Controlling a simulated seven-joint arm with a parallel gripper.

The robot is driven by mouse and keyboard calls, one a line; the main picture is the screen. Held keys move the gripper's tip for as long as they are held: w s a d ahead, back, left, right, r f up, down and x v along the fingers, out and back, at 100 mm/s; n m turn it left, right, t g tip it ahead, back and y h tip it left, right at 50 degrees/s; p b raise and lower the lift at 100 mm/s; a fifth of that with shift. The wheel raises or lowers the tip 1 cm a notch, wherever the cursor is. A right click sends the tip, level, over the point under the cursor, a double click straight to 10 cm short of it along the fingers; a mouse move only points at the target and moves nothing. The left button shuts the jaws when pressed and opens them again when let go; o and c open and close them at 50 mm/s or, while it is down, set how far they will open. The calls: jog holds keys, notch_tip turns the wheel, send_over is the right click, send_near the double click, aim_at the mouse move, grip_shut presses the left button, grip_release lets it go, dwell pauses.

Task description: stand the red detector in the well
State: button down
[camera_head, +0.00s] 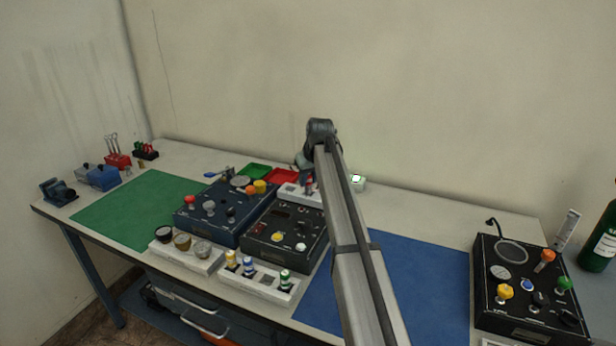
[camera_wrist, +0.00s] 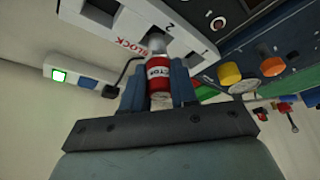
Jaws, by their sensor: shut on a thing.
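The red detector (camera_wrist: 158,74), a small cylinder with a silver end and white lettering, is between the two fingers of my gripper (camera_wrist: 160,88) in the wrist view. My gripper is shut on it. Its silver end points at a white block (camera_wrist: 150,22) with red lettering, numbers and dark square openings. I cannot tell whether that end is in an opening or only in front of one. In the head view the detector (camera_head: 309,183) is a small red spot at the white block (camera_head: 288,190), below my gripper (camera_head: 308,178); my arm partly hides this area.
A white device with a lit screen (camera_head: 357,180) stands right of the block. Dark control panels with knobs (camera_head: 285,238) stand in front. The blue mat (camera_head: 420,285) has bare room.

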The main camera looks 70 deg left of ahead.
jog(key=shift+f, duration=1.15)
jog(key=c, duration=0.8)
grip_release()
jog(key=v, duration=1.4)
jog(key=shift+s, duration=0.1)
